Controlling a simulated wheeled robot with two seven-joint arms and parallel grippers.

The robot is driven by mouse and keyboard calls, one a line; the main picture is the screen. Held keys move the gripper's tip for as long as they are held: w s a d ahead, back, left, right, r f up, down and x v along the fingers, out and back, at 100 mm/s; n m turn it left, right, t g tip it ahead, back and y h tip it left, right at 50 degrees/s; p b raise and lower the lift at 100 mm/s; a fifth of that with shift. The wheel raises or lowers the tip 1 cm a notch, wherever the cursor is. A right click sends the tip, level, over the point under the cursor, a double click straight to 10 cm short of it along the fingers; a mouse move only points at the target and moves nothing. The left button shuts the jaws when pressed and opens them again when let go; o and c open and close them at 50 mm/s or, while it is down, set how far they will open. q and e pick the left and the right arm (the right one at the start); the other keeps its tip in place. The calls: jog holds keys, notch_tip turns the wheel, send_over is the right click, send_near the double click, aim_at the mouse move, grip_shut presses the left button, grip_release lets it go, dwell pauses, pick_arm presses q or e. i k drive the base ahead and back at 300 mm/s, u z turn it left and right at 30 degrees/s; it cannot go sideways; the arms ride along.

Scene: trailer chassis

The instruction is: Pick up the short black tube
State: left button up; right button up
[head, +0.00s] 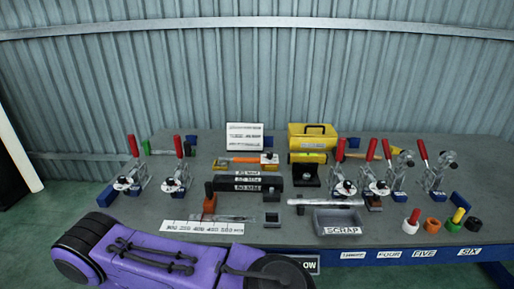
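A small dark block-like piece (272,218) lies near the table's front edge, left of the grey scrap bin. It could be a short black tube, but it is too small to tell. Long black bars with white labels (236,179) lie behind it at the table's middle. A short black ring-like piece (473,224) stands at the right front corner. A purple arm link of mine (165,255) crosses the lower left, in front of the table. Neither gripper shows.
The grey table (480,185) holds several red-handled toggle clamps (180,178). A yellow box (312,137), a white sign (244,136), a white ruler (202,227) and the grey scrap bin (341,221) also stand or lie there. Coloured rings (433,224) sit at right.

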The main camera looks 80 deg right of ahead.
aim_at(237, 184)
jog(key=z, duration=2.4)
